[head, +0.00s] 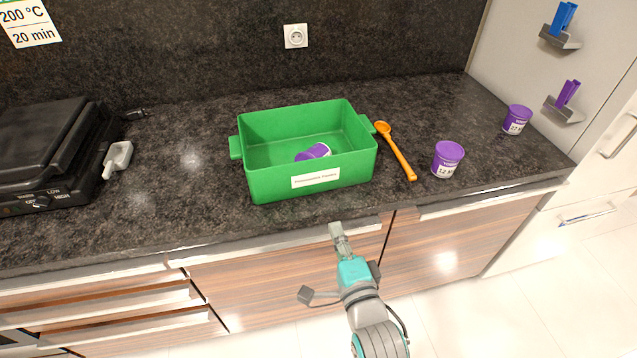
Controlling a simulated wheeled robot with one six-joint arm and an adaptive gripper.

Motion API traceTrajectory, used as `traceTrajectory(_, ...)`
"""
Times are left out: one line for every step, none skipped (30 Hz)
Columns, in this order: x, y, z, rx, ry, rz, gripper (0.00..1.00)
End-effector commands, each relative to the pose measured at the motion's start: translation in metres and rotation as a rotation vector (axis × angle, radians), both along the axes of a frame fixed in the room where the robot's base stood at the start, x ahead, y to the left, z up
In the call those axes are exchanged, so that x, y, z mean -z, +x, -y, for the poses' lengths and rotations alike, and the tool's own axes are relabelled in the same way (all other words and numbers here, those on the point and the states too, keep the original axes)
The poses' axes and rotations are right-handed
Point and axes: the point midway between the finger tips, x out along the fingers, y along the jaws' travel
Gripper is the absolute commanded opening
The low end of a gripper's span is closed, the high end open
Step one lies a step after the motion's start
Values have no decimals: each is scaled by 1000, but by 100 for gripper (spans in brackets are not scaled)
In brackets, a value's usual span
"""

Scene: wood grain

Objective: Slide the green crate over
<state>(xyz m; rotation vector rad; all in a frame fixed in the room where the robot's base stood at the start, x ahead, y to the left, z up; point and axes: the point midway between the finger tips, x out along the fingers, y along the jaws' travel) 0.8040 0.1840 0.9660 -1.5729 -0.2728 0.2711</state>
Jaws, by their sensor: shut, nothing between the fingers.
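The green crate (262,182) stands upright on the dark stone counter, near its front edge, with a handle at each end and a white label on its front wall. A purple cup (315,152) lies on its side inside it. My gripper (336,228) is shut and empty. In the picture it shows just below the crate's front right part, by the counter's front edge, apart from the crate. Its exact height against the counter top is hard to tell.
An orange spoon (398,155) lies close to the crate's right end. Purple cups stand farther right, one nearer (447,160) and one farther (516,120). A black grill (45,150) and a white scoop (117,158) are at left. Counter (190,190) is clear between scoop and crate.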

Motion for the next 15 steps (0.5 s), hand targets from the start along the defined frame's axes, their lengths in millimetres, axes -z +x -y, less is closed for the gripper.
traceTrajectory(-2, 3, -3, -3, 12, -3, 0)
traceTrajectory(-3, 4, -4, -4, 17, -4, 0)
traceTrajectory(-4, 6, -5, -4, 19, -5, 0)
traceTrajectory(-4, 7, -5, -4, 20, -5, 0)
traceTrajectory(-4, 9, -6, -4, 21, -6, 0)
traceTrajectory(-4, 12, -7, -4, 21, -4, 0)
traceTrajectory(-4, 15, -8, -4, 21, -4, 0)
traceTrajectory(-4, 19, -9, -4, 21, -4, 0)
traceTrajectory(-4, 24, -11, -4, 21, -4, 0)
traceTrajectory(-4, 28, -13, -4, 21, -4, 0)
traceTrajectory(-5, 33, -14, -4, 21, -3, 0)
traceTrajectory(-4, 39, -17, -4, 20, -4, 0)
traceTrajectory(-4, 44, -18, -4, 20, -3, 0)
traceTrajectory(-5, 49, -20, -4, 20, -3, 0)
traceTrajectory(-5, 55, -22, -4, 20, -4, 0)
